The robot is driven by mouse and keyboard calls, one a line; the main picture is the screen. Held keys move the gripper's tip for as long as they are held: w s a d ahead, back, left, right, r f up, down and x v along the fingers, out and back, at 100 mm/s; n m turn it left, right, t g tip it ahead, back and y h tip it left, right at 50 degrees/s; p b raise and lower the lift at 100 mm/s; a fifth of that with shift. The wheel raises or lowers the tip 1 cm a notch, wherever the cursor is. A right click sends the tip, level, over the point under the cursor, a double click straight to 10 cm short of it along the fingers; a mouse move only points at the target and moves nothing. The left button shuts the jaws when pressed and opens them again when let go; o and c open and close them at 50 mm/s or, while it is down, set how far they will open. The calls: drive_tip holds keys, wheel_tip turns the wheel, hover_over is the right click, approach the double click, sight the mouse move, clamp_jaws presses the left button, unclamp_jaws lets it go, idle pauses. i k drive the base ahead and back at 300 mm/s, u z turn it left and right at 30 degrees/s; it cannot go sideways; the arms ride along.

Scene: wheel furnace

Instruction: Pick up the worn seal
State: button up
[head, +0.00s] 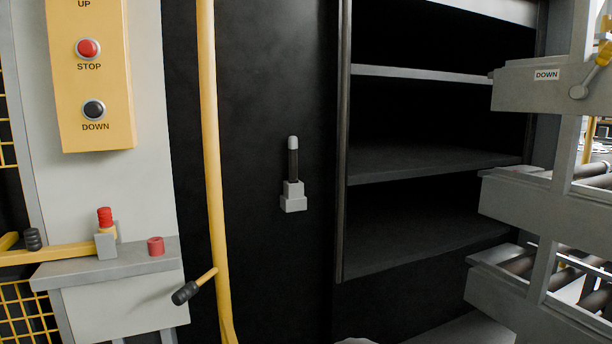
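A short dull-red cylinder (156,246) lies on the grey ledge (125,264) at the lower left. A brighter red piece (105,217) sits upright on a yellow and grey mount (106,243) to its left, on the same ledge. Neither is labelled, so I cannot tell for certain which is the worn seal. My gripper is not in this view.
A yellow control box (93,130) with STOP and DOWN buttons hangs above the ledge. A yellow post (211,150) with a black-knobbed lever (186,293) stands right of the ledge. Dark open shelves (430,160) and grey roller frames (540,205) fill the right.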

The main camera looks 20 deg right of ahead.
sight(293, 140)
drive_tip(key=z, duration=0.05)
drive_tip(key=k, duration=0.5)
drive_tip(key=u, duration=0.9)
drive_tip(key=i, duration=1.35)
drive_tip(key=z, duration=0.65)
